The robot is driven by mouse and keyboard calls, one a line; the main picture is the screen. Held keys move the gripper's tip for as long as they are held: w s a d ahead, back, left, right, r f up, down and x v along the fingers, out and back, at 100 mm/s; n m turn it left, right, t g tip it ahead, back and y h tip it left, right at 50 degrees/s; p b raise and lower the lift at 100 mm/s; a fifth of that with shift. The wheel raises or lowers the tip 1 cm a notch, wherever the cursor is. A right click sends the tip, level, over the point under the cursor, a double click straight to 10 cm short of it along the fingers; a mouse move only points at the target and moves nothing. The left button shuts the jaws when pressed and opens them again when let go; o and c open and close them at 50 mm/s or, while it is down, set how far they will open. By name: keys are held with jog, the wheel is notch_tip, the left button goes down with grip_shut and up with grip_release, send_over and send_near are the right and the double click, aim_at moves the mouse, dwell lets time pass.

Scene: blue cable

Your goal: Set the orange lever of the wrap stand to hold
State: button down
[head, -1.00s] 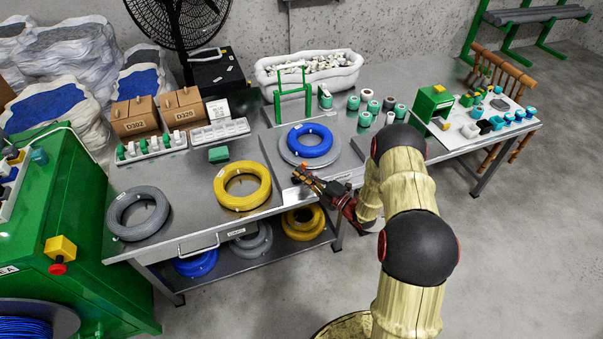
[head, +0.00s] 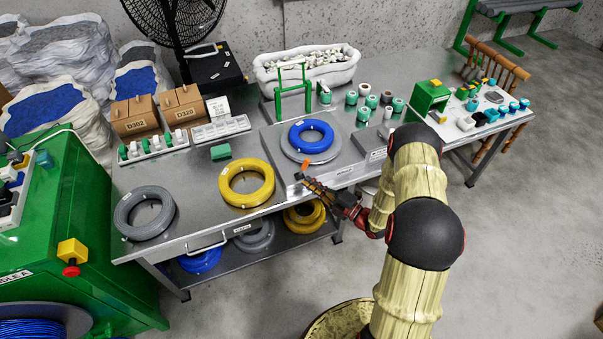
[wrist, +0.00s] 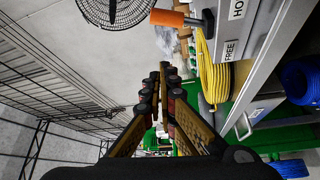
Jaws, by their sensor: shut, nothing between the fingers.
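The wrap stand (head: 290,186) is a low grey metal box on the bench, with a blue cable coil (head: 311,136) on its round plate. Its orange lever (head: 305,163) stands out at the front left edge. In the wrist view the orange lever (wrist: 176,18) is at the top, on a dark pivot beside a HOLD label (wrist: 237,8), partly cut off, and a FREE label (wrist: 230,48). I cannot tell which setting it is at. My gripper (head: 300,178) is shut and empty, just in front of the stand below the lever. In the wrist view its fingertips (wrist: 164,68) appear apart from the lever.
A yellow coil (head: 246,184) and a grey coil (head: 144,213) lie left on the bench. A green frame (head: 292,92) rises behind the stand. A drawer handle (head: 206,243) sticks out in front. Floor in front of the bench is clear.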

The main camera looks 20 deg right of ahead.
jog(key=shift+v, duration=1.65)
jog(key=shift+f, duration=0.2)
